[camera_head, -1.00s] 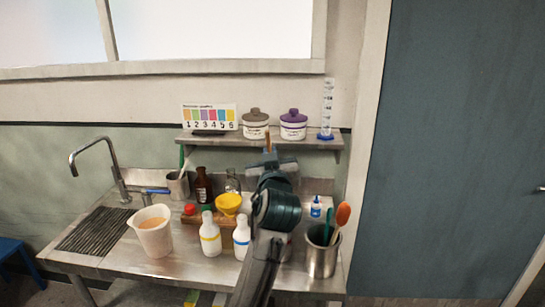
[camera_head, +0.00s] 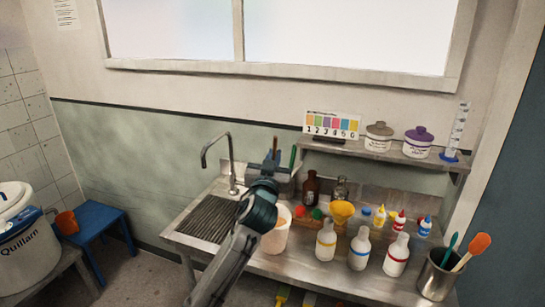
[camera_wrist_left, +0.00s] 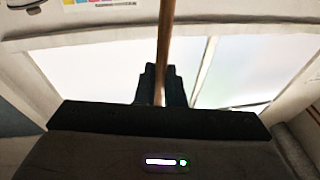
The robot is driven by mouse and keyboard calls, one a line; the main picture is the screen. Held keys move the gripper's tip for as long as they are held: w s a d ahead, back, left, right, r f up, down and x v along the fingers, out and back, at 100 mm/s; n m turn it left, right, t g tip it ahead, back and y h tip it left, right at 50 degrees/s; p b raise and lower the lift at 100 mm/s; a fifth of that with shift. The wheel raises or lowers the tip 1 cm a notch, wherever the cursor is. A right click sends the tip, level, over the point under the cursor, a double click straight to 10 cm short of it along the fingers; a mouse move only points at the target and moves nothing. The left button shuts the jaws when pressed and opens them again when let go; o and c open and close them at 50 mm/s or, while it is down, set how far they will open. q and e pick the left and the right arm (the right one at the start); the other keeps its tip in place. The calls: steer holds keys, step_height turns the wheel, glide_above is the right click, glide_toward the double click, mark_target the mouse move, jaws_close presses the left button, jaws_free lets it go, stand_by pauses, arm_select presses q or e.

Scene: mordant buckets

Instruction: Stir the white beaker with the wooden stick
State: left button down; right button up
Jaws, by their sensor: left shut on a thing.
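The white beaker (camera_head: 283,234), with orange-tinted contents, stands on the steel counter at the front, partly hidden behind my left arm. My left gripper (camera_head: 271,161) is raised above and behind the beaker in the picture, shut on the wooden stick (camera_head: 275,142). The stick's upper end shows above the gripper; its lower end is hidden. In the left wrist view the stick (camera_wrist_left: 165,40) runs upright between the dark fingers (camera_wrist_left: 161,85). My right gripper is not in view.
The sink drainer (camera_head: 207,219) and tap (camera_head: 231,165) are to the left. White bottles (camera_head: 326,241), a yellow funnel (camera_head: 342,211) and a steel pot of tools (camera_head: 436,278) stand to the right. A shelf (camera_head: 390,154) with jars is behind. A blue stool (camera_head: 95,217) stands far left.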

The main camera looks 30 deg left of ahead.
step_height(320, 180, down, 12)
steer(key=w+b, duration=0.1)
steer(key=b, duration=1.1)
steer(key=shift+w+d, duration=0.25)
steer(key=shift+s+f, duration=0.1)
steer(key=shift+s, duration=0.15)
